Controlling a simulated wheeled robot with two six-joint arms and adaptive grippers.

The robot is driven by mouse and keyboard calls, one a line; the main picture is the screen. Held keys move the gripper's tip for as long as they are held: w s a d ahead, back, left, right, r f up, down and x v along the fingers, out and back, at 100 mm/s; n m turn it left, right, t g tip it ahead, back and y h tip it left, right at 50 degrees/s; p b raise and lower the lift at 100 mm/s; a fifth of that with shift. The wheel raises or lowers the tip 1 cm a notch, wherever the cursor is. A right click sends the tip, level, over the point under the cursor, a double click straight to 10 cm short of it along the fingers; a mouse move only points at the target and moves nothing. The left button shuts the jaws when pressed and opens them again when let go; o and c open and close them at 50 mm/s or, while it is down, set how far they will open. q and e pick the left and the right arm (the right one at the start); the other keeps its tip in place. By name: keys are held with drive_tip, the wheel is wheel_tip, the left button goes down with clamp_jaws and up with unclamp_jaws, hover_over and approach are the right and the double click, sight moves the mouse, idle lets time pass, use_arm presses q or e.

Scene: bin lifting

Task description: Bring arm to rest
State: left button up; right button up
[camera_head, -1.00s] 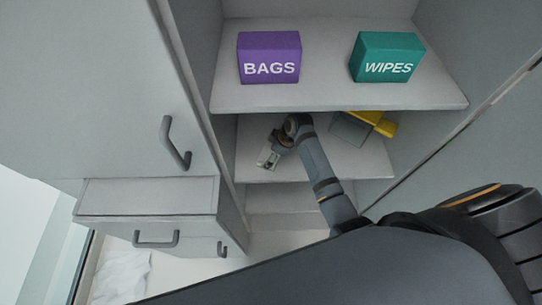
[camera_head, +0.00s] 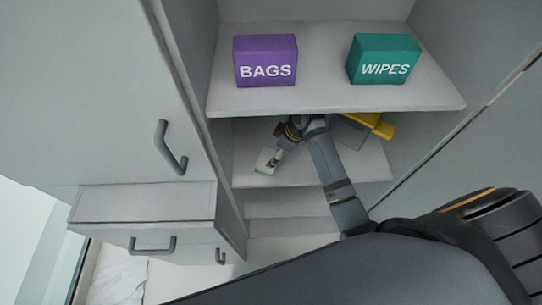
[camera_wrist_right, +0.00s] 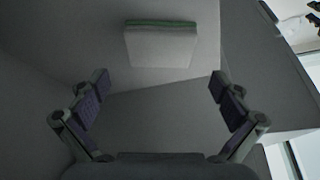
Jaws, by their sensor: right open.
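My right arm reaches into the open cabinet below the upper shelf. Its gripper (camera_head: 275,156) is over the lower shelf (camera_head: 250,178). In the right wrist view the gripper (camera_wrist_right: 160,84) is open, with its two fingers wide apart and nothing between them. A pale block with a green layer, like a sponge (camera_wrist_right: 160,45), lies ahead of the fingers, apart from them. It also shows small in the head view (camera_head: 264,162), just by the fingertips. My left gripper is not in view.
A purple BAGS box (camera_head: 265,61) and a teal WIPES box (camera_head: 384,59) stand on the upper shelf (camera_head: 330,98), above my arm. A yellow thing (camera_head: 372,123) is partly hidden behind my arm. A handled door (camera_head: 120,100) and drawer (camera_head: 145,232) are at left.

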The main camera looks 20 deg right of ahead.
drive_tip(key=shift+s+d+r, duration=0.15)
drive_tip(key=shift+r, duration=0.35)
